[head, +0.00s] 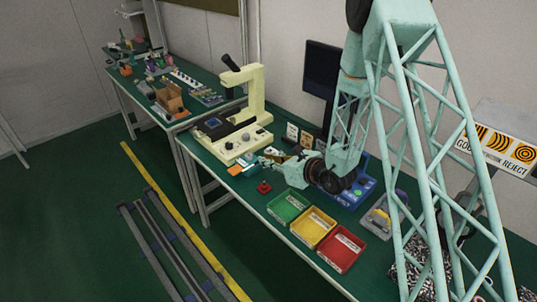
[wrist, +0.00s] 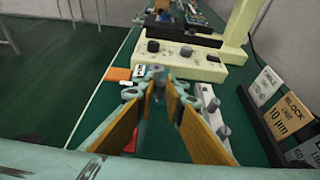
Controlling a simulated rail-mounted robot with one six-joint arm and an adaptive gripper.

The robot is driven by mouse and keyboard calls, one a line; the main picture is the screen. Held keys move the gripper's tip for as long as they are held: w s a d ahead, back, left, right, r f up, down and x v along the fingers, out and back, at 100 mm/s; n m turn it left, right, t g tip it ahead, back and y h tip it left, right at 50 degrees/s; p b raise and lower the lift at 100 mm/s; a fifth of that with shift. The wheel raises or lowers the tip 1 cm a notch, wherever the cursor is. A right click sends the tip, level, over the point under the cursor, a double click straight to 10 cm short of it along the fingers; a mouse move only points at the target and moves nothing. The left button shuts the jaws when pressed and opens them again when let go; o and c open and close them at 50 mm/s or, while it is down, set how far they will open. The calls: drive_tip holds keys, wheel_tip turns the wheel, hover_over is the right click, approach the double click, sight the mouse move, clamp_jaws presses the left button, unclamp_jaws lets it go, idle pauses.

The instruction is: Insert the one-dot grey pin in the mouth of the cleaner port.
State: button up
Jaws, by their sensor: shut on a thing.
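My gripper (wrist: 158,92) is shut on a small grey pin (wrist: 158,72), which shows at the fingertips in the wrist view. Any dot marking on it is too small to make out. In the head view my gripper (head: 268,164) is low over the green bench, in front of the cream microscope. A pale strip (wrist: 213,112) with grey round parts lies just right of the fingers in the wrist view. I cannot tell whether it holds the cleaner port, and I cannot make out the port's mouth in either view.
The cream microscope (head: 245,125) stands behind the gripper. An orange block (wrist: 118,74) lies left of the fingertips. A red piece (head: 264,187) stands near the bench edge. Green (head: 272,208), yellow (head: 297,236) and red (head: 325,262) trays line the front. Label stands (wrist: 268,88) are at right.

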drive_tip(key=shift+s+r, duration=0.1)
drive_tip(key=shift+s, duration=0.35)
drive_tip(key=shift+a, duration=0.1)
idle(0.4)
